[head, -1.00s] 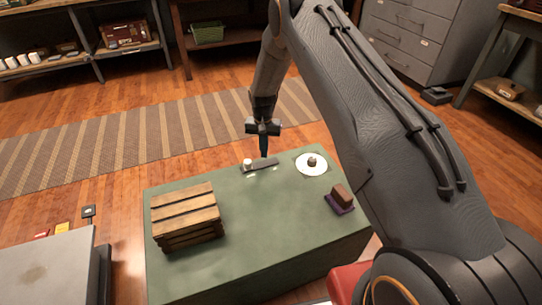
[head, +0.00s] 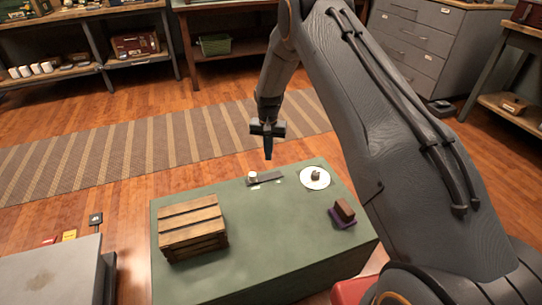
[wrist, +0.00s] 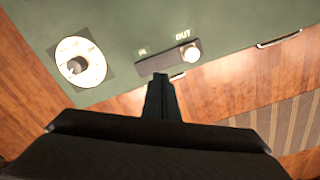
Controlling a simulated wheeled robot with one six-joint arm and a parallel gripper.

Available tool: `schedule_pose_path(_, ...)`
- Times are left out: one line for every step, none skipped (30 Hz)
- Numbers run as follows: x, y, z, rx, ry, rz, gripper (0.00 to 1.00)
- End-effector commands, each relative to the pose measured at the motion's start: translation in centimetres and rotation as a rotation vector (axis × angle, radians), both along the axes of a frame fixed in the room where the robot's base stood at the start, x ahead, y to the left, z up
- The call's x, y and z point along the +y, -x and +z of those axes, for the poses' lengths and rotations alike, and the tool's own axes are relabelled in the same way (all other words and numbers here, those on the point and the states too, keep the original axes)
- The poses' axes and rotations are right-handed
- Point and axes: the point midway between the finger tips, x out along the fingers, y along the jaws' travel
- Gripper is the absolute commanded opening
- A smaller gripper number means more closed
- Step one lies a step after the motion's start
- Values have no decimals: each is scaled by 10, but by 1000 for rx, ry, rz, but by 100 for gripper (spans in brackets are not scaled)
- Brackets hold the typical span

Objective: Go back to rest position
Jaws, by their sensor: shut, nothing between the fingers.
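My gripper (head: 268,155) hangs pointing down above the far edge of the green table (head: 270,225). Its fingers are together with nothing between them, and it is apart from everything on the table. In the wrist view my gripper (wrist: 161,78) also shows shut, just beside a dark strip (wrist: 158,66) marked "OUT" at one end. A small white cylinder (wrist: 191,51) stands at that end; in the head view the cylinder (head: 252,175) is on the left end of the strip (head: 268,179).
A white disc (head: 315,178) with a small dark object sits at right. A brown block (head: 345,209) rests on a purple base (head: 342,219). A wooden crate (head: 193,228) stands at left. A grey-topped surface (head: 50,275) is at lower left. A striped rug (head: 120,152) lies beyond.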

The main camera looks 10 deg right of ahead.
Motion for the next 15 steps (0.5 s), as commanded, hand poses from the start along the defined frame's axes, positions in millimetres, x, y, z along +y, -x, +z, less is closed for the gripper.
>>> schedule_pose_path(0,0,0,0,0,0,0)
schedule_pose_path(0,0,0,0,0,0,0)
schedule_pose_path(0,0,0,0,0,0,0)
schedule_pose_path(0,0,1,0,0,1,0)
schedule_pose_path(-1,1,4,0,0,2,0)
schedule_pose_path(-1,3,9,-1,0,4,0)
schedule_pose_path(-2,5,15,-1,-1,7,0)
schedule_pose_path(-4,8,23,-2,0,11,0)
schedule_pose_path(-6,13,35,-3,-1,18,0)
schedule_pose_path(-8,19,46,-3,-1,23,0)
schedule_pose_path(-10,25,58,-4,-1,31,0)
schedule_pose_path(-13,35,76,-5,-2,41,0)
schedule_pose_path(-16,43,89,-5,-2,49,0)
schedule_pose_path(-19,51,103,-5,-2,59,0)
schedule_pose_path(-23,64,119,-3,-1,70,0)
